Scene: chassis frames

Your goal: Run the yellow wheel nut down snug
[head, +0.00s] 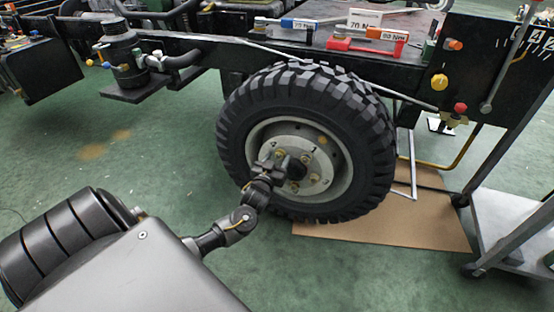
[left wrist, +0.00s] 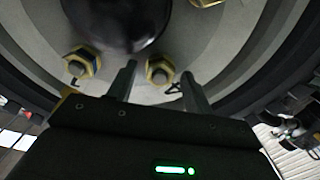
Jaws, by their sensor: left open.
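The wheel (head: 235,125), a black knobbly tyre with a pale grey rim, stands upright beside the chassis. Several yellow hex nuts ring its dark hub (head: 297,165). My left gripper (head: 270,168) is at the hub's left side, partly merging with it in the head view. In the left wrist view the left gripper (left wrist: 159,80) is open, with a yellow wheel nut (left wrist: 160,69) showing between its fingertips. Contact cannot be told. Another yellow nut (left wrist: 83,64) sits to the left, and the dark hub (left wrist: 115,20) bulges above. My right gripper is out of view.
A brown board (head: 410,225) lies below the wheel. A metal cart (head: 510,225) stands at right. Green floor at left is clear.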

